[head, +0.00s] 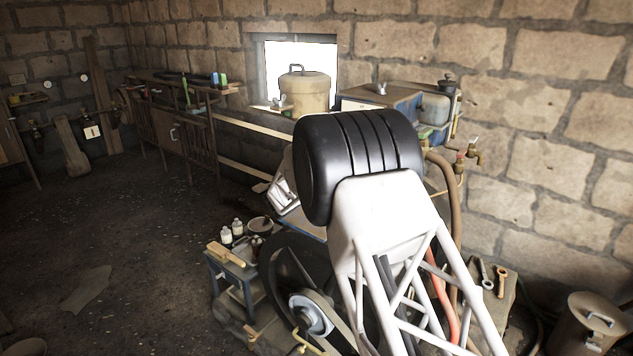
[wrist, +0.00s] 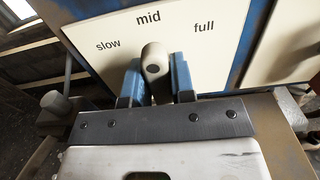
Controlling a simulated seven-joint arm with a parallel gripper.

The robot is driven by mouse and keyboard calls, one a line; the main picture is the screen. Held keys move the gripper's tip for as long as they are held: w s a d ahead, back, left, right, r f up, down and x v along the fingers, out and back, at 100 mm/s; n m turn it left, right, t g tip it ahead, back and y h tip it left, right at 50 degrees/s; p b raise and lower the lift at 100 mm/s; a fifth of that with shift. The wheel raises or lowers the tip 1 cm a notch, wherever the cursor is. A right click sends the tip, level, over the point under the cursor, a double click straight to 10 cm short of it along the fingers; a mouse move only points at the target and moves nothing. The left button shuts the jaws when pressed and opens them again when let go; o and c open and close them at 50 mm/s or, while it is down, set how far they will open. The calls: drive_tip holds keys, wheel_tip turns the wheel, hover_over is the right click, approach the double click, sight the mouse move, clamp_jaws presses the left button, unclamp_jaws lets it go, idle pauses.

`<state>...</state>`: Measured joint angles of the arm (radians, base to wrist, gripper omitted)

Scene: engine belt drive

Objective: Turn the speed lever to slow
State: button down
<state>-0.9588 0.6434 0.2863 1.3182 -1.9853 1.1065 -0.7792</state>
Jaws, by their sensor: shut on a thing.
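The speed lever shows in the wrist view as a rounded pale knob (wrist: 154,62) with a dark dot on its end. It stands just below the word "mid" on a cream plate (wrist: 206,58) marked "slow", "mid" and "full" from left to right. My gripper (wrist: 156,82) is shut on the lever, with one blue finger on each side of the knob. The lever's lower part is mostly hidden between the fingers. In the head view my own arm hides the lever and the gripper's fingertips.
In the head view a black belt wheel (head: 309,314) is low in front of my arm. A small stool (head: 235,270) with a brush and bottles stands to its left. A bench (head: 178,125) is at the back left. Floor at the left is mostly clear.

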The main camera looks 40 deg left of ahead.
drive_tip(key=n, duration=0.4)
drive_tip(key=shift+a+n, duration=0.15)
drive_tip(key=shift+n, duration=0.15)
drive_tip(key=shift+a+f+n, duration=0.15)
drive_tip(key=shift+n, duration=2.15)
drive_tip(key=c, duration=1)
unclamp_jaws()
drive_tip(key=shift+s, duration=0.15)
drive_tip(key=shift+s, duration=3.75)
